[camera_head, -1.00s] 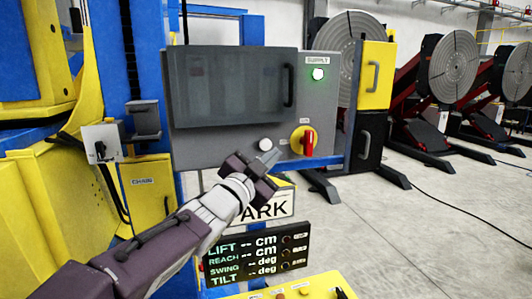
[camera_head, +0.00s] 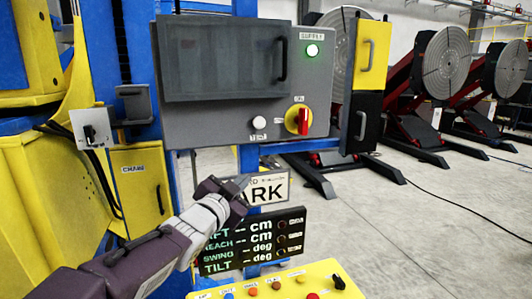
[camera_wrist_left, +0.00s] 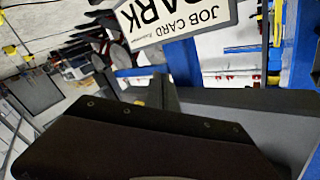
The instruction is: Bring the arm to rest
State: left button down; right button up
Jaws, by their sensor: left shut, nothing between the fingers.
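My left gripper (camera_head: 238,186) is shut and empty. In the head view it is in front of the left part of the job card (camera_head: 270,189), which reads "ARK" where it shows. The card also shows upside down at the top of the left wrist view (camera_wrist_left: 185,22). The gripper is below the grey control box (camera_head: 215,130) and above the display panel (camera_head: 252,242), which shows dashes for its readings. I cannot tell whether the gripper touches the card. My right gripper is not in view.
A yellow button panel (camera_head: 285,285) is at the bottom. Yellow and blue machinery stands left.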

pick_arm(q)
jog(key=s+a+f+n+g+y+b, duration=0.1)
jog(key=s+a+f+n+g+y, duration=0.15)
jog(key=f, duration=0.75)
jog(key=s+a+f+n+g+y+b, duration=0.15)
jog(key=a+f, duration=0.25)
jog(key=f, duration=0.7)
jog(key=s+a+f+n+g+y+b, duration=0.1)
jog(key=s+a+f+n+g+b, duration=0.2)
jog(key=f, duration=0.7)
jog(key=s+a+f+n+g, duration=0.1)
jog(key=s+f+g, duration=0.3)
jog(key=s, duration=0.6)
jog(key=s+a+f+n+g, duration=0.1)
jog(key=s+f+g, duration=0.3)
jog(key=s+f, duration=0.4)
jog(key=shift+s+f+n+y+p, duration=0.4)
jog(key=shift+s+n, duration=0.3)
jog(key=shift+s, duration=0.25)
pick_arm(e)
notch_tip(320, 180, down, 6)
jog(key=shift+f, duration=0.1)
